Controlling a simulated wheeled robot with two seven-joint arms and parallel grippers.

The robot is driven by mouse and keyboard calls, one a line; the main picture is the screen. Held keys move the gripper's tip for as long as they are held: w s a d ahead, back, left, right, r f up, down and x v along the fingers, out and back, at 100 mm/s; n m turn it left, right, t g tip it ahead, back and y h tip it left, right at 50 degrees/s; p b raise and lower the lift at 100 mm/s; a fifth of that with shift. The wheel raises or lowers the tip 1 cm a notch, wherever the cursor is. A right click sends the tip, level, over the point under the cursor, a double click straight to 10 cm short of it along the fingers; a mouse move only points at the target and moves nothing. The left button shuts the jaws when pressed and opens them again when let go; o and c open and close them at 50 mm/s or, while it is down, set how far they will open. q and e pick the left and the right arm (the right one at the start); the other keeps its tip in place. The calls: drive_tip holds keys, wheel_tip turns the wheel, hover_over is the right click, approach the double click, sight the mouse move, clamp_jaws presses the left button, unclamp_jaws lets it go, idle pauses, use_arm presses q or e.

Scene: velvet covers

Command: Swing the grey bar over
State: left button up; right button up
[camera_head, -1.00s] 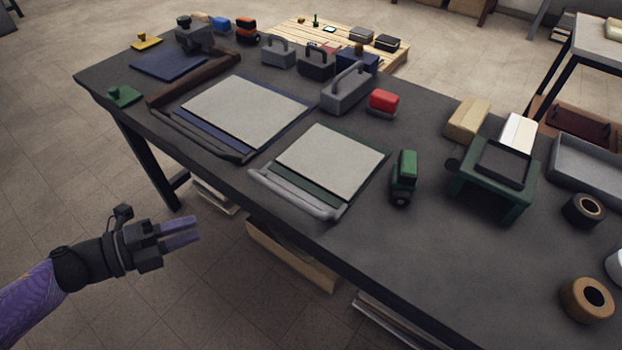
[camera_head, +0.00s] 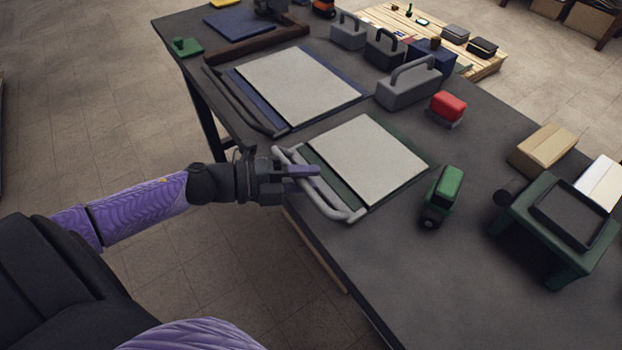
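The light grey bar (camera_head: 330,205) is a bent handle along the near edge of a dark green board with a pale grey sheet (camera_head: 366,158) on it. It lies low, close to the table top. My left gripper (camera_head: 309,178) is at the left half of this bar, its purple-grey fingers overlapping it. The fingers hide part of the bar, and I cannot tell whether they grip it. My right gripper is out of view.
A blue board with a pale sheet (camera_head: 298,86) and a dark bar (camera_head: 240,105) lies to the left. A green toy vehicle (camera_head: 443,196), a red-topped block (camera_head: 447,107), a grey toolbox (camera_head: 408,86) and a green stand (camera_head: 556,225) are around the board.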

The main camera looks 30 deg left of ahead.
use_arm(q)
drive_tip(key=shift+w+d, duration=0.35)
clamp_jaws()
idle(1.2)
